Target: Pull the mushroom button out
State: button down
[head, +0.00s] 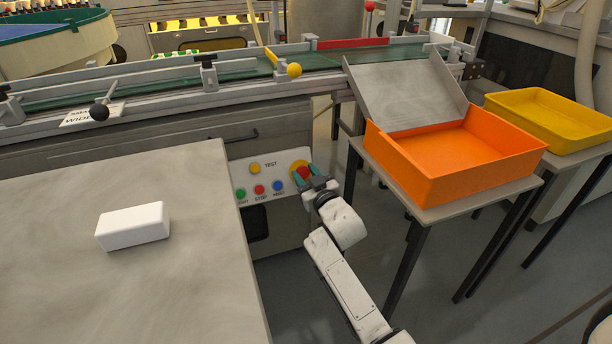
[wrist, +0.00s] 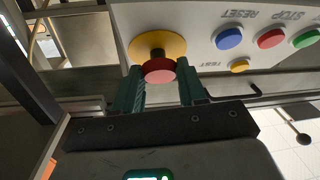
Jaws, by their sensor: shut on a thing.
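The red mushroom button (head: 303,172) sits on a yellow round plate (head: 297,165) at the right end of the white control panel (head: 262,187). My gripper (head: 307,178) is at the button, its green fingers on either side of the red head. In the wrist view, which shows the panel upside down, the red head (wrist: 160,71) stands out from the yellow plate (wrist: 172,43) on a dark stem. There my gripper (wrist: 161,82) has its fingers to the left and right of the head, shut on it. The exact finger contact is partly hidden.
Yellow test (head: 255,168), green (head: 241,194), red stop (head: 259,189) and blue reset (head: 278,186) buttons are beside it on the panel. A grey worktop (head: 190,280) with a white block (head: 133,227) is at left. An orange bin (head: 440,180) stands on a table at right.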

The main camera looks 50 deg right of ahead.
jog(key=shift+s+a+r+p, duration=0.2)
jog(key=shift+r+p, duration=0.1)
jog(key=shift+p, duration=0.45)
jog(key=shift+s+a+p, duration=0.1)
jog(key=shift+s+p, duration=0.15)
jog(key=shift+p, duration=0.15)
jog(key=c, duration=0.6)
grip_release()
jog(key=shift+s, duration=0.1)
